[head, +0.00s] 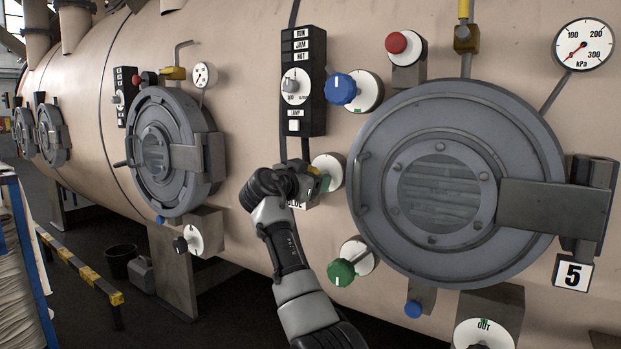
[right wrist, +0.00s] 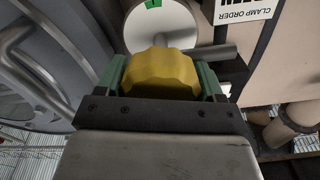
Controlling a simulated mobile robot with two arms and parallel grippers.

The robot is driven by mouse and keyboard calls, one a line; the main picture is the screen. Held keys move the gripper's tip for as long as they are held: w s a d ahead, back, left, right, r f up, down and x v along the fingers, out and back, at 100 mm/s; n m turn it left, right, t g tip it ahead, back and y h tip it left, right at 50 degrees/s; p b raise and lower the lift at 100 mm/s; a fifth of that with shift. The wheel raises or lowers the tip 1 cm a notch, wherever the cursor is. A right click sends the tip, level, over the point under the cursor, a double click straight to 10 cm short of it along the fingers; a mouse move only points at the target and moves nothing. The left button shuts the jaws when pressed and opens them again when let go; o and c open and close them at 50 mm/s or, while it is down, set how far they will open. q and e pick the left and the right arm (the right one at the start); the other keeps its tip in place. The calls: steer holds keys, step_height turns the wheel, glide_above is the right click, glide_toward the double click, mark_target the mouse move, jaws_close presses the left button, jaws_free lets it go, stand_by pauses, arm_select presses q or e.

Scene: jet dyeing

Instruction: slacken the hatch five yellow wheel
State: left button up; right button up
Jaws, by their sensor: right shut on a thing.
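The yellow wheel (right wrist: 162,74) sits between the green fingers of my right gripper (right wrist: 160,80) in the right wrist view. The gripper is shut on it, a finger on each side. A white disc (right wrist: 160,25) with a green mark shows behind the wheel. In the head view my right gripper (head: 314,180) is at the white disc (head: 330,171) left of hatch five (head: 440,190), and it mostly hides the wheel. My left gripper is not in view.
Around hatch five are a blue knob (head: 341,89), a red knob (head: 397,43), a green knob (head: 341,272) and a pressure gauge (head: 584,45). A black switch panel (head: 303,80) is above my gripper. Another round hatch (head: 157,152) is to the left.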

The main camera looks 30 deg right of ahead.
steer(key=shift+f, duration=0.1)
steer(key=o, duration=0.9)
steer(key=shift+a, duration=0.15)
steer(key=shift+s+a, duration=0.15)
steer(key=shift+a, duration=0.15)
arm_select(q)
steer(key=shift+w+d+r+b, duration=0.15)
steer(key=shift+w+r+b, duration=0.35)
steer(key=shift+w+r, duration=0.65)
arm_select(e)
steer(key=v, duration=1)
